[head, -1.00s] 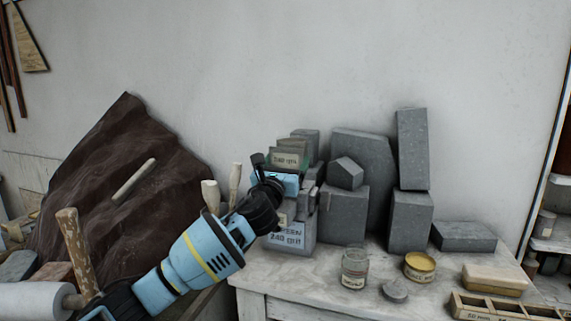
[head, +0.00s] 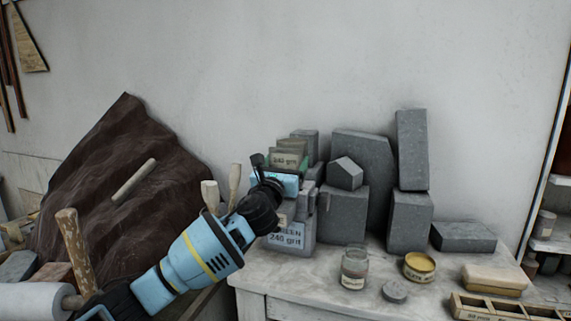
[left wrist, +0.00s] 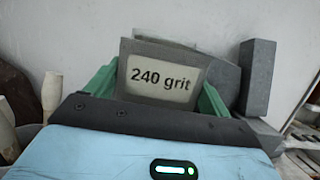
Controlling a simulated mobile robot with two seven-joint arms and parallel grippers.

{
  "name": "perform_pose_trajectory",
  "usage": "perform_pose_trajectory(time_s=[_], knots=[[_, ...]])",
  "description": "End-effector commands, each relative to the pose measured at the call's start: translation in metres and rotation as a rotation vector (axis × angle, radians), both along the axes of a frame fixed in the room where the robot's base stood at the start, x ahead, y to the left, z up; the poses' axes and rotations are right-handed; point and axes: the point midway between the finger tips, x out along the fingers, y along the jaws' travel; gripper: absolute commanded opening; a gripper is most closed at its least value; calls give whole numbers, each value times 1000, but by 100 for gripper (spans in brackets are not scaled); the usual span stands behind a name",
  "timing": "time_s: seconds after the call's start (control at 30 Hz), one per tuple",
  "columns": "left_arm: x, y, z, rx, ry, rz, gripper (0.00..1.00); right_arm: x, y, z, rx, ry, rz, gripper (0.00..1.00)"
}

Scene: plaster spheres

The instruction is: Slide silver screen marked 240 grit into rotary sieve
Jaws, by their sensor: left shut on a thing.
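A grey screen with a pale label reading "240 grit" (left wrist: 160,80) stands upright between the green fingers of my left gripper (left wrist: 158,85) in the left wrist view. The gripper is shut on it. In the head view the screen (head: 289,160) shows small above my left gripper (head: 287,163), over the left end of the bench. Below it is a grey box (head: 287,239) whose label reads in part "240 grit", partly hidden by my left arm. I cannot tell whether this box is the rotary sieve, or whether the screen touches it. My right gripper is not in view.
Grey blocks (head: 408,221) stand stacked close to the right of the gripper. A glass jar (head: 354,268), a yellow tin (head: 420,267) and a divided wooden tray (head: 505,307) are on the bench. Wooden-handled tools and a dark draped sheet (head: 110,195) are at the left.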

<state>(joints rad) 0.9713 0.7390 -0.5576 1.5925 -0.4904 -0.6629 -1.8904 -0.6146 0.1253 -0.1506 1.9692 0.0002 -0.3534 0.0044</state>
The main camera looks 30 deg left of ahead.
Motion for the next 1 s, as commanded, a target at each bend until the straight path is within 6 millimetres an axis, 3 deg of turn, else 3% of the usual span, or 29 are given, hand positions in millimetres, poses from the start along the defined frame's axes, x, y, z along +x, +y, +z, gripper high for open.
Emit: perform_pose_trajectory(time_s=[1.0], knots=[[0,0,-17,1,0,1,57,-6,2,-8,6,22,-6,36]])
